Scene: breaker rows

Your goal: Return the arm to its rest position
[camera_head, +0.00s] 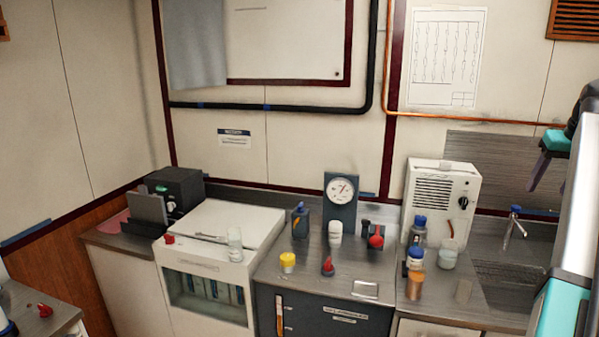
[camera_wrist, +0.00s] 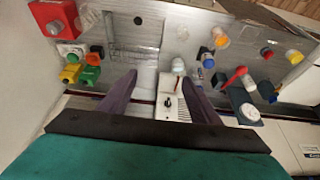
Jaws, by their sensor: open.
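My gripper (camera_wrist: 160,80) shows in the wrist view with its two purple fingers apart and nothing held between them. Behind the gap, at a distance, are the white vented box (camera_wrist: 172,98) and the counter. In the head view part of my gripper (camera_head: 541,176) shows at the right edge, raised above the sink and apart from the counter. My teal and white arm fills the right edge and hides part of the sink area.
The counter holds a gauge (camera_head: 341,190), a white vented box (camera_head: 440,203), a yellow-capped jar (camera_head: 287,262), a copper cylinder (camera_head: 414,286) and several bottles. A faucet (camera_head: 513,225) stands by the sink (camera_head: 507,276). A white cabinet (camera_head: 212,285) stands left. Air above the counter's middle is clear.

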